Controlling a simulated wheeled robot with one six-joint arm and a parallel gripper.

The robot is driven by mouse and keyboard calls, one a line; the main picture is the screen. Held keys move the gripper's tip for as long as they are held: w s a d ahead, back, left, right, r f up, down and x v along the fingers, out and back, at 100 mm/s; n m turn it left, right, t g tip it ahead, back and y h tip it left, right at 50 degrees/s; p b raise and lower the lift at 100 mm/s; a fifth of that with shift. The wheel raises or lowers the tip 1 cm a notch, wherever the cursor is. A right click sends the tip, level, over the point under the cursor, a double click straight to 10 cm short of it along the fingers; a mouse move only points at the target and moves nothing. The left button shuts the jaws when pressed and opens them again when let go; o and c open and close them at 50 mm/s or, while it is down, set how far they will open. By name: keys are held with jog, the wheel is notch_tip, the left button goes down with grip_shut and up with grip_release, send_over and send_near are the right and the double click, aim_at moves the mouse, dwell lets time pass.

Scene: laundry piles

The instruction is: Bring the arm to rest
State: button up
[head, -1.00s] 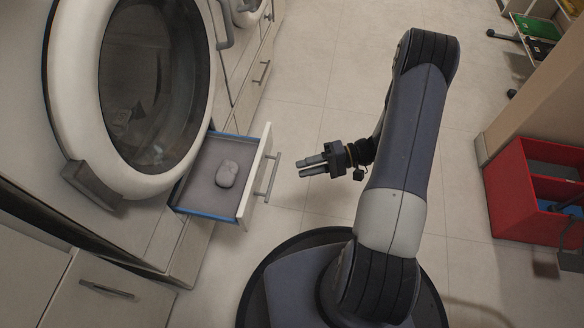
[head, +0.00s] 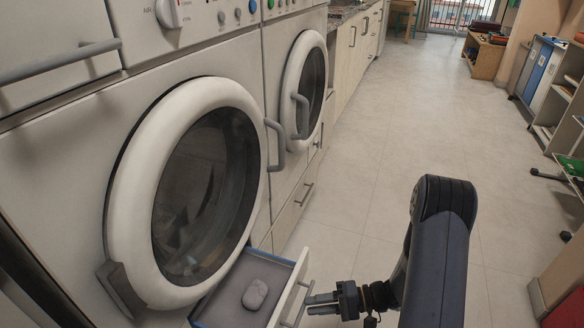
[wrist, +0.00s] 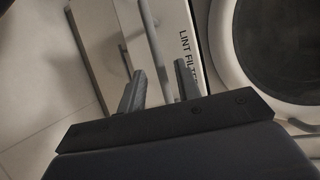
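My arm (head: 438,265) rises at the lower right of the head view, bent at its top joint. My gripper (head: 312,304) points left from it, by the handle of an open drawer (head: 301,275). In the wrist view, my gripper (wrist: 158,72) has its two fingers apart with nothing held between them. The wrist view shows a panel (wrist: 180,20) lettered "LINT FILTER" and a long handle bar (wrist: 155,45) beyond the fingers. I cannot tell whether the gripper touches the handle.
A grey rounded lump (head: 255,294) lies in the drawer. A washer with a round door (head: 195,200) stands at left, with a second round-door machine (head: 306,85) beyond. Floor (head: 400,140) is clear ahead. Shelves (head: 560,95) stand at the right.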

aim_at(303, 306)
jog(key=a, duration=0.3)
jog(key=shift+a+f+b, duration=0.3)
jog(key=shift+f+b, duration=0.05)
jog(key=shift+a, duration=0.1)
